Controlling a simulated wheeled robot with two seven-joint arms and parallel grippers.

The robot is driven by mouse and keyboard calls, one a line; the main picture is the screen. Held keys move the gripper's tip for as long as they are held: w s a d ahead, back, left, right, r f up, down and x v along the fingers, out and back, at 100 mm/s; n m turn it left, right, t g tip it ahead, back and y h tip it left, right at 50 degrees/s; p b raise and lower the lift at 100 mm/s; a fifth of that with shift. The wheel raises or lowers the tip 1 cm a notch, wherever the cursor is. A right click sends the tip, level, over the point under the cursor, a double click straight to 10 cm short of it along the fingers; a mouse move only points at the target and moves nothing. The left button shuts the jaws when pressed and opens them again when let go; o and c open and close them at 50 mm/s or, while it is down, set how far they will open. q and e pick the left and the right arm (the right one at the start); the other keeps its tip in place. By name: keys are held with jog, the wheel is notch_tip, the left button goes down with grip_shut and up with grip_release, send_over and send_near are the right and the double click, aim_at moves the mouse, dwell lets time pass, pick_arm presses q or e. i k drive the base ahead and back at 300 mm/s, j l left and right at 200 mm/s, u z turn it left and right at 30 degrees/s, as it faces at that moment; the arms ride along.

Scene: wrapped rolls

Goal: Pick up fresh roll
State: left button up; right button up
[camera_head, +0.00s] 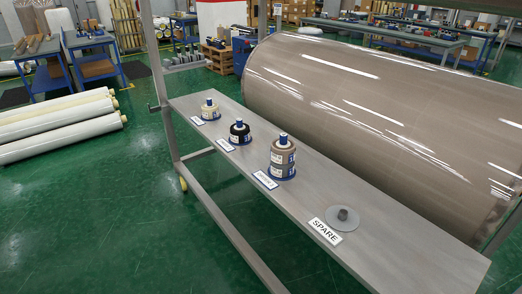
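Small rolls stand on blue bases along a grey shelf (300,195) attached to a frame. A cream roll (209,111) is farthest left, then a black roll (240,133). A taller taupe stack (283,160), seemingly two rolls with blue caps and white-blue labels, stands nearer. At the near right, an empty grey disc with a short post (342,217) sits behind a white SPARE sign (325,232). The other signs are too small to read, so I cannot tell which roll is fresh. Neither of my grippers is in view.
A very large taupe wrapped roll (390,110) lies right behind the shelf. A grey frame post (158,80) rises at the shelf's left end. Long white rolls (60,130) lie at the left. The green floor (100,220) in front is clear.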

aim_at(210, 110)
jog(key=i+j+z, duration=0.15)
jog(key=j+z, duration=0.15)
jog(key=j, duration=0.35)
jog(key=i+j+z, duration=0.15)
jog(key=j+z, duration=0.15)
jog(key=j, duration=0.35)
jog(key=j+z, duration=0.3)
jog(key=j, duration=0.35)
